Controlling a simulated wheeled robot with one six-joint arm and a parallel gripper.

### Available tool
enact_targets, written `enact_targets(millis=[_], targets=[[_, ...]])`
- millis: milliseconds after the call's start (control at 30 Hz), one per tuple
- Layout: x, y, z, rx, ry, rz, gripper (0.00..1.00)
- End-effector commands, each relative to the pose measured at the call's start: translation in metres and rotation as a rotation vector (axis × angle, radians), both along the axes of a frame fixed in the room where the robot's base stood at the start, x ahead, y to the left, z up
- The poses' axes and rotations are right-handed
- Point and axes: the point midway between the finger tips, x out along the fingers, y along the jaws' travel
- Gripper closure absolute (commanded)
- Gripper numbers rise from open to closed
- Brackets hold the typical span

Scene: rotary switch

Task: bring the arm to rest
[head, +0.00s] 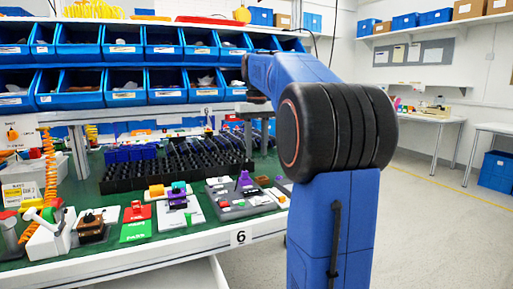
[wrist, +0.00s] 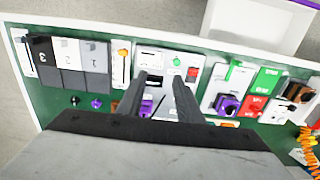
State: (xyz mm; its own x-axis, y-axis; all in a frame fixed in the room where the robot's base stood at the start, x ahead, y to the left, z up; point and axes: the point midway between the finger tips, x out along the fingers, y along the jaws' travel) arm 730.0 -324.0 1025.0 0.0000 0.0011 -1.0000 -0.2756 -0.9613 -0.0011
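My blue arm (head: 335,215) with a black ringed joint rises at the right of the head view and reaches toward the shelves. My gripper is hidden in the head view. In the wrist view my gripper (wrist: 162,82) is open, its two dark fingers apart with nothing held between them. The fingers are over a light panel (wrist: 160,62) with a green and a red button; the gap to it cannot be judged. A purple knob (wrist: 228,103) on a white plate is right of the fingers, apart from them.
A green-topped workbench (head: 170,243) holds several switch plates and a black rack (head: 180,160). Blue bins (head: 120,42) stand on shelves behind. A white open drawer (wrist: 255,22) juts out at the bench's front edge. The floor (head: 440,230) at the right is clear.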

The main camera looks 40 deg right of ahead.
Motion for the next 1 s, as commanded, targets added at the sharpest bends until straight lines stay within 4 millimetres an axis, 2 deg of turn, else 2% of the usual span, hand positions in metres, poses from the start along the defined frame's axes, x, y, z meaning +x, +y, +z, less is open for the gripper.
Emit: enact_targets(millis=[400,500,567,733,1000], targets=[[0.000,0.000,0.000,0.000,0.000,0.000,0.67],[-0.003,0.008,-0.002,-0.004,-0.006,0.006,0.67],[-0.008,0.018,-0.004,-0.009,-0.015,0.014,0.67],[-0.030,0.063,-0.022,-0.030,-0.061,0.051,0.67],[-0.080,0.135,-0.068,-0.057,-0.149,0.114,0.67]])
